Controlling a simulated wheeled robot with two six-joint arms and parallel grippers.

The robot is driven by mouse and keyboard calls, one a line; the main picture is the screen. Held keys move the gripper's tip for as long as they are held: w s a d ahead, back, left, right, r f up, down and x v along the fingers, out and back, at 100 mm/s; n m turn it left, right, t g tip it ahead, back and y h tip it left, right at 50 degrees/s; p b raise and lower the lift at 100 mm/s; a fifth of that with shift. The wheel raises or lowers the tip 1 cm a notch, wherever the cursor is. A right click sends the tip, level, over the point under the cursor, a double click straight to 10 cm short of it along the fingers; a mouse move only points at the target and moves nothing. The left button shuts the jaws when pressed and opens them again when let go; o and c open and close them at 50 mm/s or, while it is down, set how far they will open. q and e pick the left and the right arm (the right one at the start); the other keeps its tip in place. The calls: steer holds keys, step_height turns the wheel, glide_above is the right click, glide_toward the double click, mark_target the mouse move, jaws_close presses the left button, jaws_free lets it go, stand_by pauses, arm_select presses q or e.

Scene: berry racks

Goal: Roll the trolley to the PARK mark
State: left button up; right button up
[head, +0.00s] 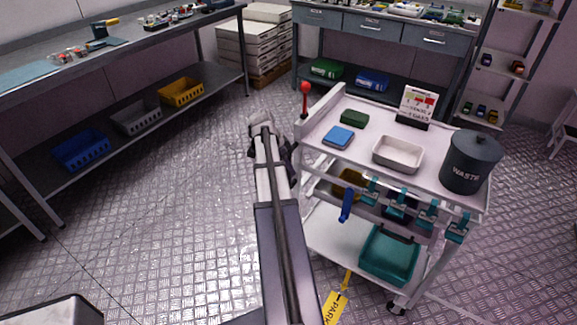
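The trolley (318,125) is a white cart at the right, with an upper tray and a lower shelf. My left arm reaches up the middle of the head view, and its gripper (270,135) is beside the trolley's left end. The fingers are seen from behind, so I cannot tell whether they are open or touch the trolley. My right gripper is not in view.
The trolley carries a waste bin (470,162), a white tray (398,153), a sign (417,104) and a teal bin (390,255). A long bench (130,50) stands left, a drawer bench (375,28) behind, a shelf rack (500,75) back right. The left-middle floor is clear.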

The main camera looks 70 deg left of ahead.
arm_select(q)
steer(key=shift+o, duration=0.6)
steer(key=shift+r, duration=0.15)
steer(key=p+v, duration=0.7)
steer(key=shift+s+r, duration=0.2)
steer(key=shift+s, duration=0.1)
